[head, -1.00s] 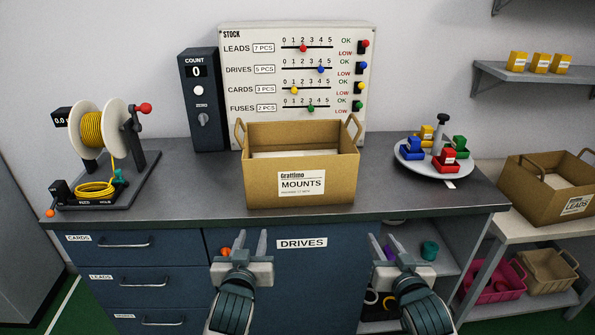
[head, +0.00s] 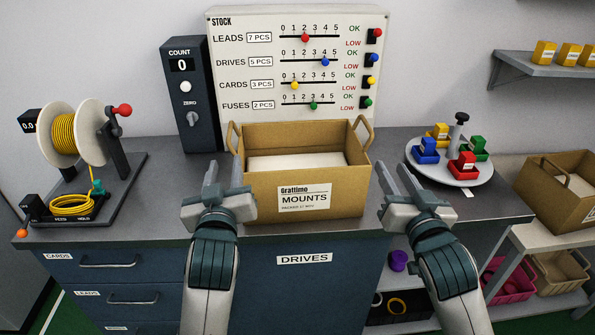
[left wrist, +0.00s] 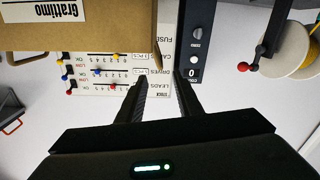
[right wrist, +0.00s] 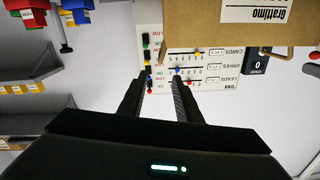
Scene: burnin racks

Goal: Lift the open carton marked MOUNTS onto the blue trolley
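The open brown carton marked MOUNTS (head: 262,208) stands upright on the grey bench top, with pale contents inside. It has a loop handle at the left end (head: 234,137) and at the right end (head: 364,133). It also shows in the left wrist view (left wrist: 60,36) and the right wrist view (right wrist: 200,32). My left gripper (head: 224,172) is open and empty at the carton's left front corner. My right gripper (head: 392,168) is open and empty just right of the carton. Both sit below handle height in the picture. No blue trolley is in view.
A stock board (head: 285,25) and counter box (head: 190,95) stand behind the carton. A cable reel (head: 92,130) is at left. A round tray (head: 430,172) with coloured blocks is at right. Another carton (head: 545,195) sits on a side shelf. Bench top (head: 150,222) is clear beside the reel.

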